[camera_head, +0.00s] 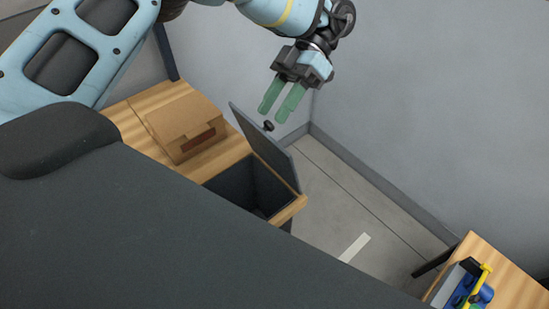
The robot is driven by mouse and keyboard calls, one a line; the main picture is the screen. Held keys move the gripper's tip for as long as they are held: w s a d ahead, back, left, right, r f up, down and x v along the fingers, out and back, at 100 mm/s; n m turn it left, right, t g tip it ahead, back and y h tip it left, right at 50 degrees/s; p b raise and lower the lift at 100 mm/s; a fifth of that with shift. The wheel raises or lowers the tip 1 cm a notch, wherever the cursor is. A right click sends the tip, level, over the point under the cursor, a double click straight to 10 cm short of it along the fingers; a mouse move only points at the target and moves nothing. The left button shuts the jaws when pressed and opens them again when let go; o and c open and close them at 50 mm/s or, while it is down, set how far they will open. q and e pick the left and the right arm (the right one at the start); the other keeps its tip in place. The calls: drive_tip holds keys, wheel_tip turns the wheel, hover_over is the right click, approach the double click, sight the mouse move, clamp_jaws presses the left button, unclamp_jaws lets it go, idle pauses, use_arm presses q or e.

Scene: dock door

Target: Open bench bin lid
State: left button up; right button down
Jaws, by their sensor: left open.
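The bench bin (225,186) is a dark box set into the wooden bench, and its dark inside shows. Its dark grey lid (268,150) stands raised along the bin's far right side, tilted up steeply. A small black knob (268,126) sits by the lid's outer face near its upper edge. My left gripper (275,110) has two green fingers that are apart with nothing between them. It hangs above and beside the knob; whether a finger touches the knob or lid is unclear. My right gripper does not show.
A cardboard box (178,122) lies on the wooden bench (124,124) left of the bin. Grey walls stand behind and to the right. A second wooden table (513,281) at the lower right holds blue and yellow items (484,283). The floor between is clear.

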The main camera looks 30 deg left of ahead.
use_arm(q)
drive_tip(key=s, duration=0.1)
drive_tip(key=s+d, duration=0.1)
drive_tip(key=s, duration=0.1)
drive_tip(key=s+d+r+p, duration=0.1)
drive_tip(key=shift+s+r, duration=0.1)
drive_tip(key=shift+s, duration=0.1)
drive_tip(key=s+d, duration=0.4)
drive_tip(key=s, duration=0.5)
drive_tip(key=shift+d+r+p, duration=0.25)
drive_tip(key=shift+d+p, duration=0.15)
drive_tip(key=shift+p, duration=0.05)
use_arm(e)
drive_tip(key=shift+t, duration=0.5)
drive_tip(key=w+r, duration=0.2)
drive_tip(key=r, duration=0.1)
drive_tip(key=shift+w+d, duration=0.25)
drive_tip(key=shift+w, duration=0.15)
use_arm(q)
drive_tip(key=shift+s, duration=0.1)
